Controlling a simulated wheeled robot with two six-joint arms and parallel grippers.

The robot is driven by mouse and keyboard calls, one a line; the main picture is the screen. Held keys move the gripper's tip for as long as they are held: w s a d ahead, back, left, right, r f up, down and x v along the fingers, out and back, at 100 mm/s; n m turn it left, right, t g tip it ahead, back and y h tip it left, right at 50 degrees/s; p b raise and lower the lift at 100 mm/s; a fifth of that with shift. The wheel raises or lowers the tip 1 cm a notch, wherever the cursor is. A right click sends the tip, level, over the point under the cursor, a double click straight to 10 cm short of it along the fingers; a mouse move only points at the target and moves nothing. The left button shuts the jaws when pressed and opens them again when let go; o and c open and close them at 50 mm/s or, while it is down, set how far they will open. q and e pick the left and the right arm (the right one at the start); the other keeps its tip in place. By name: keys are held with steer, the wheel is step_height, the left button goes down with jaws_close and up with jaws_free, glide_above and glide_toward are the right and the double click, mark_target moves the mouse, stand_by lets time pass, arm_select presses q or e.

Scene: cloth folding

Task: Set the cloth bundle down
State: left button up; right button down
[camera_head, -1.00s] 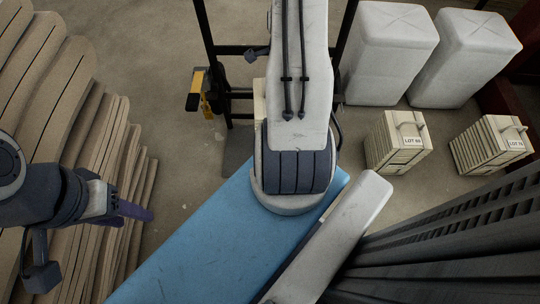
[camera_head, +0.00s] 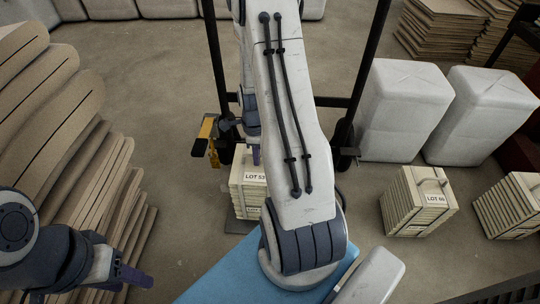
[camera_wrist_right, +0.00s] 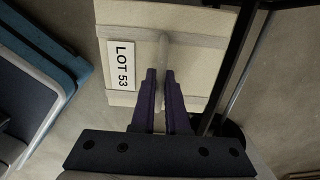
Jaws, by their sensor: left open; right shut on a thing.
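The cream cloth bundle (camera_head: 243,200) labelled LOT 53 is upright beside my right arm, its right side hidden by the arm. A grey plate (camera_head: 239,227) shows at its foot; I cannot tell whether they touch. In the right wrist view the bundle's top (camera_wrist_right: 198,62) carries a strap and a handle. My left gripper (camera_head: 143,281) is open and empty at the lower left, near the brown stacks.
Brown stacked sheets (camera_head: 75,180) fill the left side. Black posts (camera_head: 218,75) stand around my right arm, with a yellow item (camera_head: 208,138) beside the left one. Two similar bundles (camera_head: 418,205) (camera_head: 510,208) and white bales (camera_head: 405,105) stand right. A blue surface (camera_head: 215,285) lies in front.

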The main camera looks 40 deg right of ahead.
steer(key=shift+w+a+f, duration=0.2)
steer(key=shift+w, duration=0.1)
step_height(320, 180, down, 4)
steer(key=b, duration=0.3)
steer(key=shift+r, duration=0.1)
steer(key=c, duration=0.9)
jaws_free()
steer(key=shift+s, duration=0.1)
